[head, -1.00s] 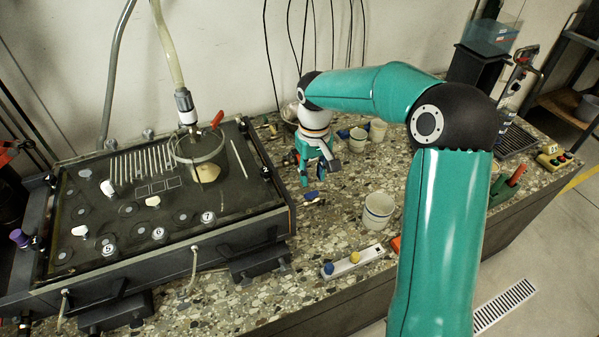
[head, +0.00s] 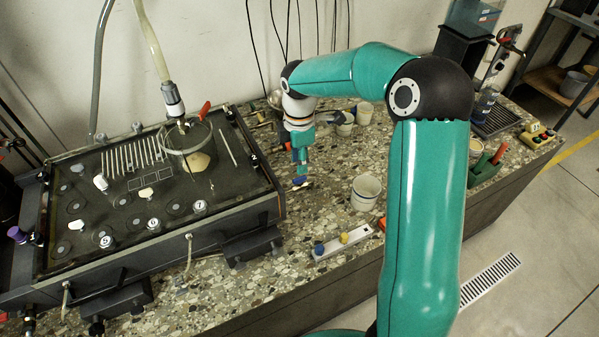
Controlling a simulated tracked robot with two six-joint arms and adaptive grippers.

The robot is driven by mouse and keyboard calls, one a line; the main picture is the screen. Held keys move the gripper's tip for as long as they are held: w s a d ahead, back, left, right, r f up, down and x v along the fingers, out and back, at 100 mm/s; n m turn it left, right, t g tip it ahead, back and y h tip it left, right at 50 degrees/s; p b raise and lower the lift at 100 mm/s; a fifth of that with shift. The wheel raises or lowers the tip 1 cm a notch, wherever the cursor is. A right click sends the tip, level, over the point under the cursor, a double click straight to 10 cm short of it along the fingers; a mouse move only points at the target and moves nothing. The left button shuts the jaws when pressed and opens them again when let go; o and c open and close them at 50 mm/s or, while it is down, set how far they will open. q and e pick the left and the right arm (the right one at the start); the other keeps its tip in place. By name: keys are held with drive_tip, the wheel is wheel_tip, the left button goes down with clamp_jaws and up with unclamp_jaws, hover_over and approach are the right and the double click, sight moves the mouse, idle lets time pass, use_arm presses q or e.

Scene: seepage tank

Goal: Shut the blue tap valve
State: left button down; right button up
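My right gripper (head: 300,168) points down over the counter, right of the black tank. Its fingertips are just above or at a small blue piece (head: 299,180) with a pale part beside it; I cannot tell whether they touch, or whether the gripper is open or shut. This piece looks like a small valve with a blue handle, but it is too small to be sure. A blue knob (head: 318,248) also stands on a white block (head: 330,249), next to a yellow knob (head: 344,238). My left gripper is not in view.
The black seepage tank (head: 262,213) with numbered knobs fills the left; a red-handled tap (head: 204,111) stands at its back. A white cup (head: 366,190) stands right of my gripper, with smaller cups behind. The speckled counter (head: 270,285) is bare in front of the white block.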

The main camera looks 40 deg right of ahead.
sight(299, 178)
drive_tip(key=shift+r+n, duration=0.1)
drive_tip(key=shift+n, duration=0.8)
wheel_tip(299, 178, down, 4)
drive_tip(key=b, duration=0.3)
drive_tip(key=shift+f, duration=0.2)
drive_tip(key=shift+f+b, duration=0.7)
drive_tip(key=shift+f, duration=0.25)
clamp_jaws()
